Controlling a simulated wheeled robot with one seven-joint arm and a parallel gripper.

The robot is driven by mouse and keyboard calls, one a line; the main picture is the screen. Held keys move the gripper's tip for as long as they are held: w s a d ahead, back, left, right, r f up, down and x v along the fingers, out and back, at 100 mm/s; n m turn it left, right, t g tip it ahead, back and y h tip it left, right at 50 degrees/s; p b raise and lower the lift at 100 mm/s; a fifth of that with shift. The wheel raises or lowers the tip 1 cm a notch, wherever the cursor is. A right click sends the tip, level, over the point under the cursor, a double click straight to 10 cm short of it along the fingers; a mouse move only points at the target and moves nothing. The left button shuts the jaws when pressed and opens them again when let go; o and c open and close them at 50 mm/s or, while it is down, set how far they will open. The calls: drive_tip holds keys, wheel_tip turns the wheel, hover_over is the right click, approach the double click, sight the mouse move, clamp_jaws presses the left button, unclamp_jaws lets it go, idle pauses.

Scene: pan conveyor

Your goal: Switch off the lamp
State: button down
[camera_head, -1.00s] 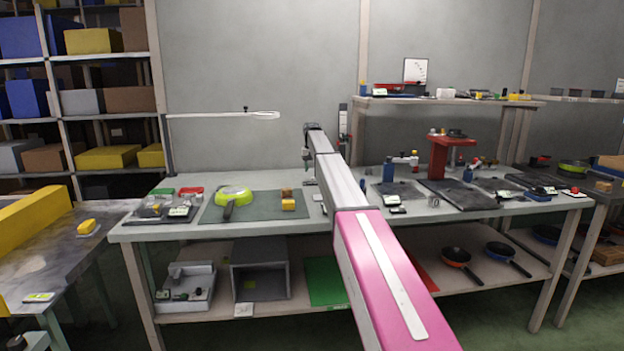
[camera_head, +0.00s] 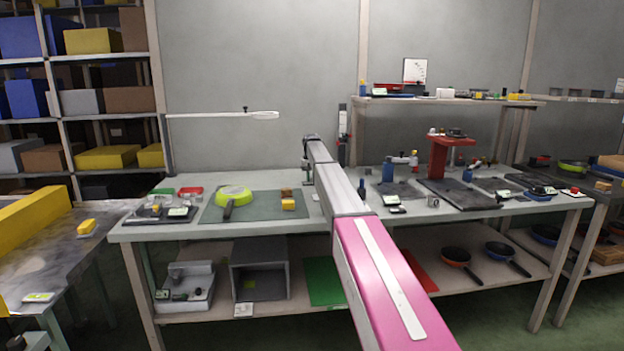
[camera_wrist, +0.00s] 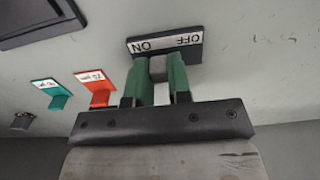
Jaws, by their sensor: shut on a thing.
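The lamp (camera_head: 264,115) is a pale head on a thin arm along the wall, above the left part of the workbench; I cannot tell whether it is lit. In the wrist view a dark switch plate (camera_wrist: 194,57) carries white labels reading ON at the left and OFF at the right, upside down. My gripper (camera_wrist: 158,66) has green fingers and is shut on a grey switch lever (camera_wrist: 159,72) in front of the plate. The fingers hide part of the lever. In the head view my gripper (camera_head: 307,173) is small, above the back of the bench.
A red tag (camera_wrist: 97,88) and a green tag (camera_wrist: 55,95) stick out left of my gripper in the wrist view.

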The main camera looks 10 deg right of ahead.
drive_tip(key=shift+a, duration=1.15)
drive_tip(key=c, duration=1)
unclamp_jaws()
drive_tip(key=shift+a, duration=0.1)
drive_tip(key=shift+c, duration=0.2)
wheel_tip(320, 180, up, 11)
drive_tip(key=shift+f, duration=0.1)
